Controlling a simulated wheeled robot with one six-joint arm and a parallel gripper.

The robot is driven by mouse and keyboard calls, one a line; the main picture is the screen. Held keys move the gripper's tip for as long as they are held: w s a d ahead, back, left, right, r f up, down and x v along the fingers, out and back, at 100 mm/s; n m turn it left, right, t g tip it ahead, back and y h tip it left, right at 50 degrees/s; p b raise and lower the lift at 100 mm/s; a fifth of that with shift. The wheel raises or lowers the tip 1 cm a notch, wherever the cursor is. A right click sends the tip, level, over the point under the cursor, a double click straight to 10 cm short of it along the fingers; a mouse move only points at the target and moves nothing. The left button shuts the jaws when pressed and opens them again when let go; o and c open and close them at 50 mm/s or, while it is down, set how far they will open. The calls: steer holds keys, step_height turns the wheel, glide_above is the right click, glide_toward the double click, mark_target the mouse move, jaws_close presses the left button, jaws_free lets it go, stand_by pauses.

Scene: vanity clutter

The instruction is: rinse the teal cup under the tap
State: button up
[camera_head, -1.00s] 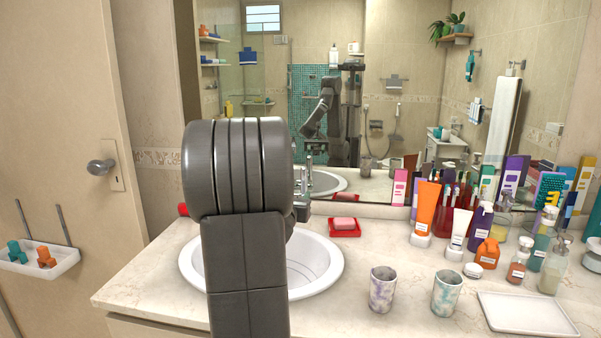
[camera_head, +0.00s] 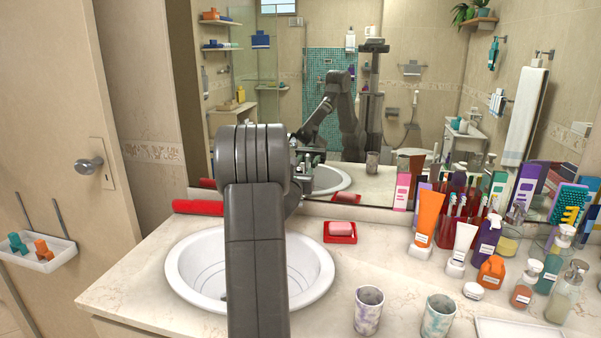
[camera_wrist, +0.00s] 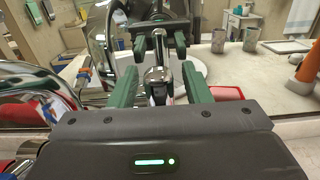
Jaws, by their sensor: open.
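The teal cup (camera_head: 438,318), whitish with teal marbling, stands upright on the counter right of the sink (camera_head: 180,275). A similar purple-marbled cup (camera_head: 367,311) stands just left of it. In the head view my arm covers my gripper and the tap. In the wrist view my gripper (camera_wrist: 157,88) has its green fingers apart, with nothing held between them. A chrome tap (camera_wrist: 157,78) shows between and beyond the fingers; whether they touch it I cannot tell. Two grey cups appear at upper right there, seemingly reflected in the mirror.
A red soap dish (camera_head: 340,238) lies right of the sink, and a long red object (camera_head: 198,207) behind it at left. Bottles and tubes, including an orange tube (camera_head: 428,213), crowd the right. A white tray (camera_head: 515,329) lies at front right. The mirror (camera_head: 400,120) closes off the back.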

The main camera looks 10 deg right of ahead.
jaws_close()
steer(key=shift+f, duration=0.1)
